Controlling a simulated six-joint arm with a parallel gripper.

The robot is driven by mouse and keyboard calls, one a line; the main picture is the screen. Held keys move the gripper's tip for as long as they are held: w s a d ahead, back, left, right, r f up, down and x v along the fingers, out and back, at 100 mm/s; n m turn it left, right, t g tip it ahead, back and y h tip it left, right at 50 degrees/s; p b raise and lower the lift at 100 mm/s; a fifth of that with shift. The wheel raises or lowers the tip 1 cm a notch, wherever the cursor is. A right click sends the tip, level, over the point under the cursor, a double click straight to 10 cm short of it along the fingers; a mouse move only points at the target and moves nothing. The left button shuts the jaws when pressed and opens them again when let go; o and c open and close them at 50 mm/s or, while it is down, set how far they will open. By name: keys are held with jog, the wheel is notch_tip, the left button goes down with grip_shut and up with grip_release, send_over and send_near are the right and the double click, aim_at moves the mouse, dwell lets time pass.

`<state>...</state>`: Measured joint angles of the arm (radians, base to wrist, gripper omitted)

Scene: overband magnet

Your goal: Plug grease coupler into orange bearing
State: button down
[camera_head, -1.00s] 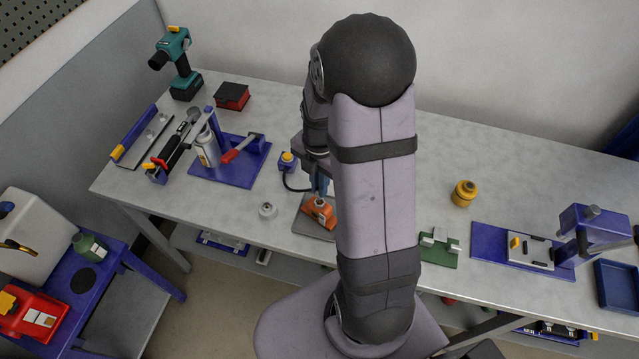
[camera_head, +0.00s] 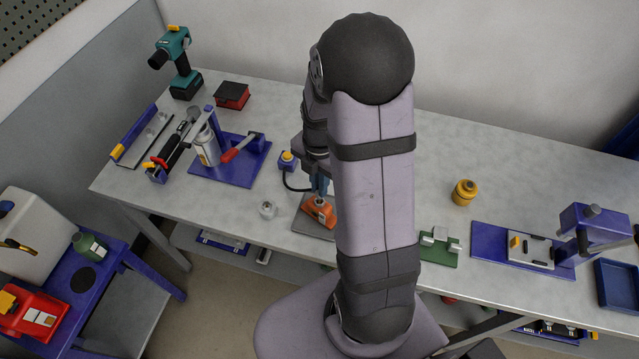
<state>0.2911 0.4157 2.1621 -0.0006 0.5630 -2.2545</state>
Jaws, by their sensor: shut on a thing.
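The orange bearing (camera_head: 319,212) sits on a grey plate (camera_head: 305,228) at the front of the bench, partly hidden behind my arm. My gripper (camera_head: 319,190) points down just above the bearing, its blue-grey fingers shut on the grease coupler. The coupler itself is too small and too covered to make out. A dark hose (camera_head: 293,186) curves from a blue block with a yellow top (camera_head: 287,161) towards my gripper. I cannot tell whether the coupler touches the bearing.
A small silver part (camera_head: 267,210) stands left of the plate. Right of my arm are a green fixture (camera_head: 439,248), a yellow canister (camera_head: 464,193) and a blue press (camera_head: 593,228). The bench between is clear.

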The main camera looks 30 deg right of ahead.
jog(key=shift+f+b, duration=0.65)
jog(key=shift+f, duration=0.4)
jog(key=c, duration=1.8)
grip_release()
jog(key=shift+o, duration=0.2)
jog(key=shift+r, duration=0.1)
jog(key=shift+r+b, duration=0.8)
jog(key=shift+r, duration=2.8)
